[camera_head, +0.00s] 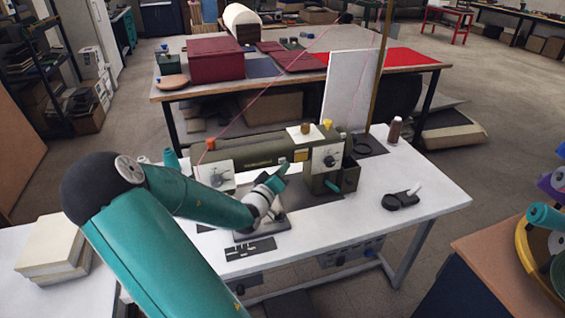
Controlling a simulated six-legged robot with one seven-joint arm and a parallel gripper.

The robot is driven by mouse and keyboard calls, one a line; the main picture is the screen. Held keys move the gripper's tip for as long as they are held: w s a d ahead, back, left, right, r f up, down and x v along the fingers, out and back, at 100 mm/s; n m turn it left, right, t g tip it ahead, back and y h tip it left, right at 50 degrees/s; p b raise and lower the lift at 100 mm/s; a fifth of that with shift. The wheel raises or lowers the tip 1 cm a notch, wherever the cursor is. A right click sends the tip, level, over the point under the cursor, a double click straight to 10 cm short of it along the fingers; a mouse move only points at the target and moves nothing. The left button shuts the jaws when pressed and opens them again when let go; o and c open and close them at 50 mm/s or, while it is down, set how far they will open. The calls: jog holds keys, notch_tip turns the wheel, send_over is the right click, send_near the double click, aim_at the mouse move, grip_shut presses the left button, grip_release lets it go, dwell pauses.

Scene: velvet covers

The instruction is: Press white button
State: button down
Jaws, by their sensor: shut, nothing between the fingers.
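A long olive-green machine (262,152) stands on the white table in the middle of the view. White plates with dark round knobs sit on its left front (221,178) and right front (329,161). A small yellow-orange part and an orange one stand on its top. I cannot make out a separate white button; it is too small or hidden. My gripper (282,171) is shut and empty, in front of the machine's middle, left of the right knob plate. Whether it touches the machine cannot be told. My teal arm reaches in from the lower left and covers part of the table.
A white board (349,91) stands behind. Stacked pale boxes (55,248) lie at left, coloured spools (548,217) at right.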

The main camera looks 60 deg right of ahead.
jog(key=shift+s, duration=0.1)
jog(key=shift+s+a, duration=2.05)
jog(key=shift+a, duration=0.1)
